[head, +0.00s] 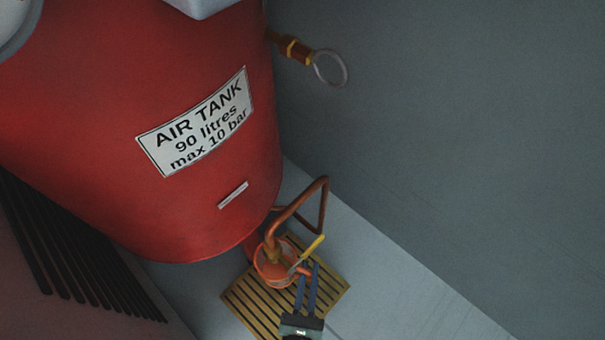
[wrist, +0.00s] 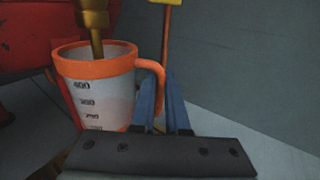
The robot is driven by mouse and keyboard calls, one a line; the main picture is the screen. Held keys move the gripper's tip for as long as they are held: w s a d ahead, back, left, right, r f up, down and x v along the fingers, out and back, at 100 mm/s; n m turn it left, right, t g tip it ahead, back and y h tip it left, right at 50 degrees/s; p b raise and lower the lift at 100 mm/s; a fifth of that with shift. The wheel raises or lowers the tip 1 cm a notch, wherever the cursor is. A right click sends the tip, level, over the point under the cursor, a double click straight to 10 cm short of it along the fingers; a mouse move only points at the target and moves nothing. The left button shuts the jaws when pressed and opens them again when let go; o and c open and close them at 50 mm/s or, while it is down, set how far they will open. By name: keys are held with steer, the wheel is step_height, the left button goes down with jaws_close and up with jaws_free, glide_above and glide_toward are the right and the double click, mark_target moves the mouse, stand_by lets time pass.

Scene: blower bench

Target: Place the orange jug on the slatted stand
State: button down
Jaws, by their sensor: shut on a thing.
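The orange jug (head: 268,277) is over the yellow slatted stand (head: 333,286) in the head view, below a pipe outlet. In the wrist view the jug (wrist: 105,100) is upright, with an orange rim and handle and a pale body with volume marks. My gripper (head: 308,270) is shut on its handle from the side; its blue fingers (wrist: 163,90) show in the wrist view. A brass nozzle (wrist: 94,18) comes down at the jug's mouth. The jug's base is hidden, so I cannot tell whether it touches the slats.
The red air tank (head: 210,215) stands close behind and left. A copper pipe (head: 300,205) and a yellow lever (head: 312,246) are just above the jug. A ring-ended brass valve (head: 297,50) juts from the tank. The pale floor (head: 400,295) to the right is clear, up to a grey wall (head: 450,130).

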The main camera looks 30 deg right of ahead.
step_height(320, 180, down, 9)
steer(key=b, duration=0.7)
steer(key=shift+r, duration=0.1)
steer(key=c, duration=0.9)
jaws_free()
steer(key=p+v, duration=0.4)
steer(key=v, duration=0.6)
steer(key=shift+s+a, duration=0.1)
steer(key=shift+p+v, duration=0.35)
steer(key=shift+v, duration=0.5)
